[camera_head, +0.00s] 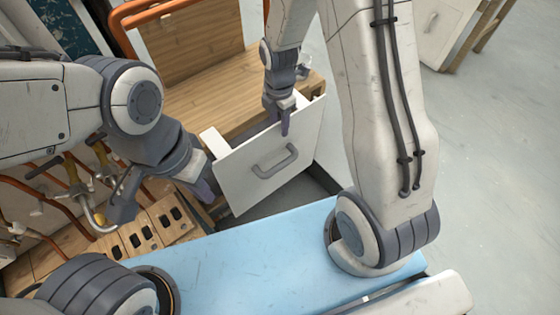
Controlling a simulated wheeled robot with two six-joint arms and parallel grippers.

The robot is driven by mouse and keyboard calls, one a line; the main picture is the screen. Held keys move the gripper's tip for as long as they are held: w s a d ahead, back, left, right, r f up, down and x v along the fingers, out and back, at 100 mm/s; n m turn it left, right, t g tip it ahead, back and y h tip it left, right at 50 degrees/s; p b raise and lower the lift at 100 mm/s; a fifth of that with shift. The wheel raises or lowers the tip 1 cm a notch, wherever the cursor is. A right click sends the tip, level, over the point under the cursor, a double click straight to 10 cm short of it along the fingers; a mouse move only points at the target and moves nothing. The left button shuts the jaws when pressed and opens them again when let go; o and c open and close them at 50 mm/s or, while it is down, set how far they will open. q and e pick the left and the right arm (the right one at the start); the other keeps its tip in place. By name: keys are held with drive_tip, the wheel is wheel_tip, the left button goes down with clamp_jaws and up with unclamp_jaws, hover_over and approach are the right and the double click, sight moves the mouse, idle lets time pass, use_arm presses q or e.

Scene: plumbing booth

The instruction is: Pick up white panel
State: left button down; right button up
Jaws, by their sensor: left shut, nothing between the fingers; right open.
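The white panel (238,178) is a flat board with a grey bar handle (276,162) on its face. It stands tilted in the middle of the head view, at the front of a wooden bench. My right gripper (281,122) is open at the panel's upper edge, with one finger in front of its face. The other finger is partly hidden, and I cannot tell whether either touches. My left gripper (206,190) is shut and empty beside the panel's left edge. I cannot tell whether it touches the panel.
The wooden bench (205,100) with an orange rail (150,14) is behind the panel. Copper pipes with valves (75,180) and wooden blocks with dark slots (145,232) are at the left. A white cabinet (440,30) stands at the upper right. The grey floor (500,150) at right is clear.

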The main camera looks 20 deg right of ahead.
sight(281, 139)
wheel_tip(281, 139, down, 2)
drive_tip(key=shift+f+b, duration=0.2)
drive_tip(key=shift+b, duration=0.1)
drive_tip(key=f+b, duration=0.2)
drive_tip(key=f, duration=0.2)
drive_tip(key=shift+d+f+b, duration=0.15)
drive_tip(key=shift+d+b, duration=0.1)
drive_tip(key=shift+b, duration=0.15)
drive_tip(key=shift+f, duration=0.4)
clamp_jaws()
drive_tip(key=shift+w, duration=0.1)
idle(0.6)
